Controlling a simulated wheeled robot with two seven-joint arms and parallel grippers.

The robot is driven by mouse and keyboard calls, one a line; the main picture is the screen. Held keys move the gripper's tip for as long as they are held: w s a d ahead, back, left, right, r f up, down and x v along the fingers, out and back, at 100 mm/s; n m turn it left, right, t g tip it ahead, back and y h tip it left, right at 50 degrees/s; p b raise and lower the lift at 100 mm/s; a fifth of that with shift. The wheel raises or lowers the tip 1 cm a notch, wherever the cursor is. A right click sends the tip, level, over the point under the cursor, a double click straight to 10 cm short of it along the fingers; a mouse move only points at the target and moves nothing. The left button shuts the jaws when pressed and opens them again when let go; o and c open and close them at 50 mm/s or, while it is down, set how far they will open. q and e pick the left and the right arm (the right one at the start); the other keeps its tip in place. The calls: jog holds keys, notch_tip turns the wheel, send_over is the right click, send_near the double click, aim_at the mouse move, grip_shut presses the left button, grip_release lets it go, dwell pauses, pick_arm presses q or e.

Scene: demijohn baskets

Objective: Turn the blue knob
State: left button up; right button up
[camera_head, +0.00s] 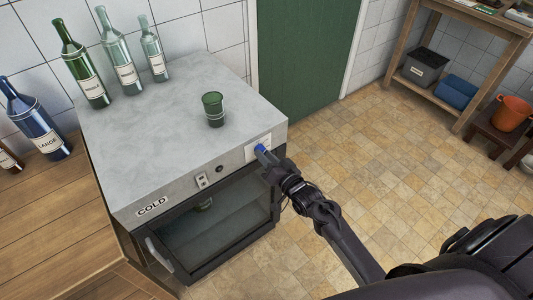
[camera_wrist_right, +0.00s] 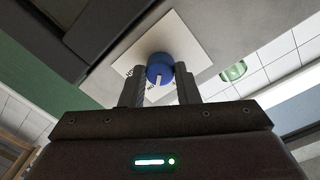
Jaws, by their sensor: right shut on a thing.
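The blue knob (camera_head: 261,149) sits on a white plate (camera_head: 251,154) at the right end of the cooler's front panel. In the right wrist view the round blue knob (camera_wrist_right: 160,67) with a white pointer mark shows between the two fingers of my right gripper (camera_wrist_right: 160,88). My right gripper (camera_head: 268,158) is shut on the knob, and its fingers partly cover it in the head view. Parts of the lettering on the plate are hidden by the fingers. My left gripper is not in view.
The grey-topped cooler (camera_head: 165,110) marked COLD has a glass front door (camera_head: 215,235). A green cup (camera_head: 213,109) and several bottles stand on top. A wooden counter (camera_head: 50,215) with a blue bottle (camera_head: 35,120) adjoins on the left. Tiled floor (camera_head: 390,160) is clear to the right.

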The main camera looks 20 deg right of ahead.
jog(key=shift+m+p, duration=0.3)
jog(key=shift+m, duration=0.5)
jog(key=o, duration=1)
jog(key=shift+c, duration=0.2)
jog(key=v, duration=0.8)
jog(key=shift+f, duration=0.1)
